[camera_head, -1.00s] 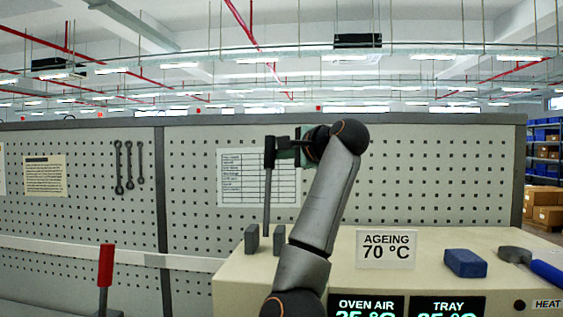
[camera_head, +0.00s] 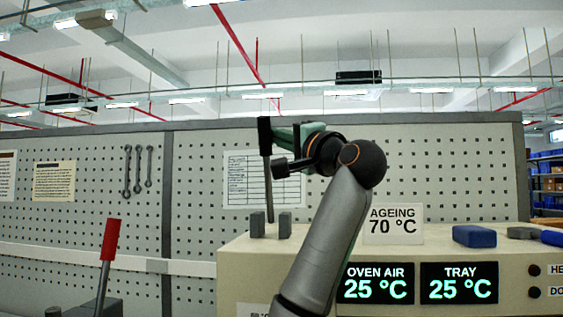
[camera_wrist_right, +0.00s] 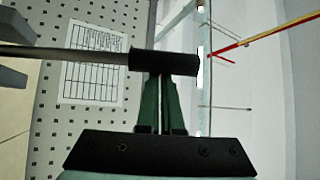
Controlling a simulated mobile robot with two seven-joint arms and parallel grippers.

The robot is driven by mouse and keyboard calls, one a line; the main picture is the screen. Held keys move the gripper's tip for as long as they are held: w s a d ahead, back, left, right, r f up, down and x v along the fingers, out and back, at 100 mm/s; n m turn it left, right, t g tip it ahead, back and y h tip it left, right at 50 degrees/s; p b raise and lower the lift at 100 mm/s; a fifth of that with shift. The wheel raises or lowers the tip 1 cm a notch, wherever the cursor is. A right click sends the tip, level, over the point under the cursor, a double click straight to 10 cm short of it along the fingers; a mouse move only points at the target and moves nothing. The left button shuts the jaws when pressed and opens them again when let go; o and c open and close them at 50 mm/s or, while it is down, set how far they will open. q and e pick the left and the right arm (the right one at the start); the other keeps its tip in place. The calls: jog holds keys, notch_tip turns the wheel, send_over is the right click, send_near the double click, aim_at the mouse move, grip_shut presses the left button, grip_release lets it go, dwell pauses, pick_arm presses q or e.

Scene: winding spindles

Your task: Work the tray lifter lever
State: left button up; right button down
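A lever with a thin grey rod and black grip (camera_head: 264,135) stands between two small grey blocks on top of the cream oven cabinet (camera_head: 243,262). It is nearly upright, its top leaning slightly left. My right gripper (camera_head: 285,137) is at the grip from the right. In the right wrist view, the black grip (camera_wrist_right: 165,62) crosses the tips of the green fingers (camera_wrist_right: 161,85), which are close together with only a thin slit between them. The fingers look shut, touching or nearly touching the grip, not around it. My left gripper is not in view.
A red-handled lever (camera_head: 110,240) leans right at lower left. A blue block (camera_head: 474,236), an "AGEING 70 °C" sign (camera_head: 394,225) and a blue-handled tool (camera_head: 551,238) are on the cabinet. A pegboard wall (camera_head: 220,135) stands behind.

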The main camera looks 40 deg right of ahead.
jog(key=s+a+f+n+b, duration=0.1)
jog(key=s+a+f+n+t+y+b, duration=0.1)
jog(key=a+b, duration=0.1)
jog(key=shift+s+f+n+t, duration=0.1)
jog(key=shift+f+n+t, duration=0.05)
jog(key=shift+n+t, duration=0.15)
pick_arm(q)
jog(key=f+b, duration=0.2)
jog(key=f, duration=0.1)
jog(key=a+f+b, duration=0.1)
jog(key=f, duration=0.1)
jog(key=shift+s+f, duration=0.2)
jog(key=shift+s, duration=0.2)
pick_arm(e)
jog(key=shift+s+a+f+n+t+y, duration=0.55)
jog(key=shift+a+n+y, duration=0.2)
jog(key=shift+n, duration=0.25)
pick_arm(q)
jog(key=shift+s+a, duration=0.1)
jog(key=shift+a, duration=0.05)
pick_arm(e)
jog(key=shift+y, duration=0.25)
